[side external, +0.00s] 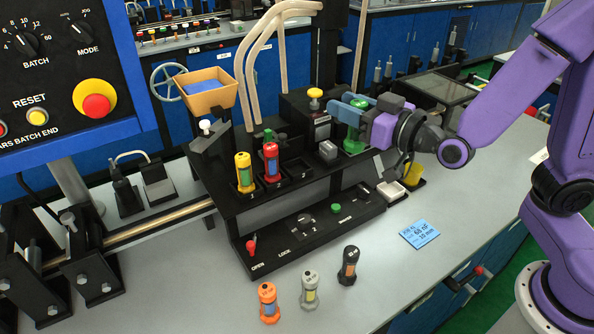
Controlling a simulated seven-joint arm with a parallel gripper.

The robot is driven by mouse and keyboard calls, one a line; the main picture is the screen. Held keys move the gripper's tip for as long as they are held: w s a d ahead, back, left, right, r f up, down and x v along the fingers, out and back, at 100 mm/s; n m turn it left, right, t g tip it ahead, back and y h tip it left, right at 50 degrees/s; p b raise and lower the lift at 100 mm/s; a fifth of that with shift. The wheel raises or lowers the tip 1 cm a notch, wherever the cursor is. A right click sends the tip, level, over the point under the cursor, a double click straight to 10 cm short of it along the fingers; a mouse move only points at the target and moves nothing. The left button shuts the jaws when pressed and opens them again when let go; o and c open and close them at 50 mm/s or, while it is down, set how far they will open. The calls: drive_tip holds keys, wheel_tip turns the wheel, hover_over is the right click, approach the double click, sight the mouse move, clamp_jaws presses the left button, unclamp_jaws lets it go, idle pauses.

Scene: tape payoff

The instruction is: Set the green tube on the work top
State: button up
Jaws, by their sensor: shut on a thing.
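The green tube (353,146) is at the right end of the black rack (290,197), with its green top and lower end showing around the jaws. My gripper (350,115) reaches in from the right and is shut on the green tube, hiding its middle. The tube looks upright. I cannot tell whether its lower end still sits in the rack or is just above it. The grey work top (420,282) spreads in front of the rack.
A yellow tube (244,172) and a red tube (271,161) stand in the rack. Orange (268,302), grey (310,290) and black (348,265) tubes stand on the work top in front. A blue card (419,234) lies to their right. Bare work top lies between the black tube and the card.

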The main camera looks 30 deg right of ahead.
sight(286, 138)
drive_tip(key=w+a+f, duration=0.1)
drive_tip(key=w+f, duration=0.3)
drive_tip(key=w+a+f, duration=0.2)
drive_tip(key=w+f, duration=0.1)
drive_tip(key=w, duration=0.2)
drive_tip(key=w+a+f, duration=0.1)
drive_tip(key=w+f, duration=0.3)
drive_tip(key=shift+w+a+f, duration=0.15)
drive_tip(key=shift+a+f, duration=0.1)
drive_tip(key=shift+f, duration=0.55)
drive_tip(key=shift+f, duration=0.2)
drive_tip(key=o, duration=1.1)
